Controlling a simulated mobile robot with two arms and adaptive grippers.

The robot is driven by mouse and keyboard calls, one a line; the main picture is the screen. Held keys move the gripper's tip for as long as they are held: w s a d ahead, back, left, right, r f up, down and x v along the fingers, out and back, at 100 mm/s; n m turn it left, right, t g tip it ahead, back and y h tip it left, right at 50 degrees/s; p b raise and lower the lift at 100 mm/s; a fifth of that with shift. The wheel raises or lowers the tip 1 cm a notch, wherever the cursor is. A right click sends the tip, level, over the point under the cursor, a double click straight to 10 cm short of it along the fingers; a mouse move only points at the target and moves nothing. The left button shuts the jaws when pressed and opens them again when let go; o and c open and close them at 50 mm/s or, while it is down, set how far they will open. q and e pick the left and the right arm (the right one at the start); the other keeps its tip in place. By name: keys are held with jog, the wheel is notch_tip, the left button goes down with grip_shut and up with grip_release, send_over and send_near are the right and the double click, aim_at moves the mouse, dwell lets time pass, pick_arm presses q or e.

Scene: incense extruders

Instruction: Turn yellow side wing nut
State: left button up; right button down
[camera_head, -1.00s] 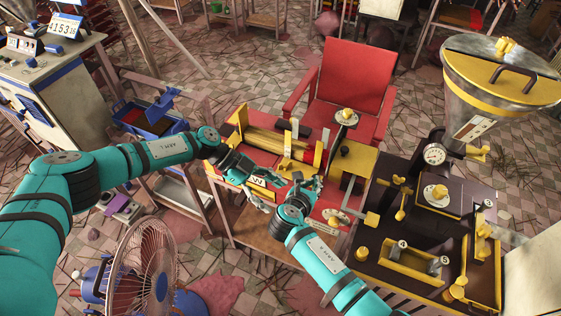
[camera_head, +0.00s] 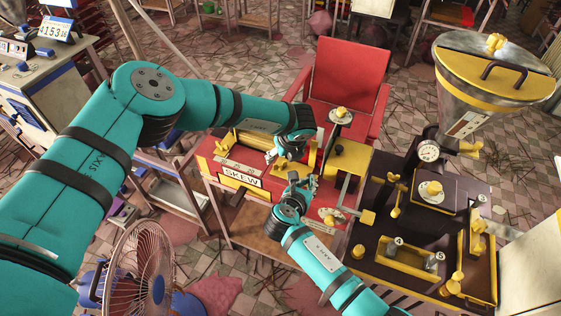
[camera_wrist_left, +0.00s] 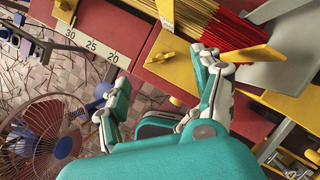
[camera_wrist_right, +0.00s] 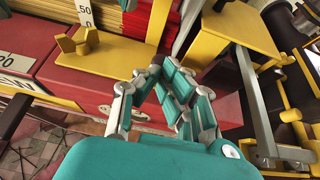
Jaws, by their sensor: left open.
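The red and yellow incense press (camera_head: 215,172) stands on a small table in the middle of the head view. A yellow two-winged piece that looks like the wing nut (camera_wrist_right: 78,46) shows left of my right gripper. A yellow piece on the red body, perhaps the same one, shows by the fingers in the left wrist view (camera_wrist_left: 160,58). My left gripper (camera_head: 272,156) is open over the press, with nothing seen between its fingers (camera_wrist_left: 160,68). My right gripper (camera_head: 297,178) is at the front of the press; its fingertips (camera_wrist_right: 161,68) are together with nothing seen between them.
A red chair (camera_head: 350,85) stands behind the press. A dark machine with a large metal hopper (camera_head: 470,95) is at the right. A fan (camera_head: 145,265) stands at the lower left. Incense sticks (camera_wrist_left: 205,20) lie in the press. My two grippers are close together.

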aim_at(280, 163)
pick_arm(q)
jog(key=x, duration=0.6)
jog(key=shift+w+a+f, duration=0.1)
jog(key=shift+w+f, duration=0.05)
jog(key=shift+f, duration=0.2)
jog(key=c, duration=1.2)
pick_arm(e)
jog(key=shift+d, duration=0.1)
pick_arm(q)
jog(key=m, duration=0.2)
jog(key=m+h, duration=0.1)
jog(key=m, duration=0.1)
jog(key=shift+a+h, duration=0.15)
jog(key=shift+h, duration=0.15)
jog(key=shift+m+h, duration=0.6)
jog(key=shift+m, duration=1.1)
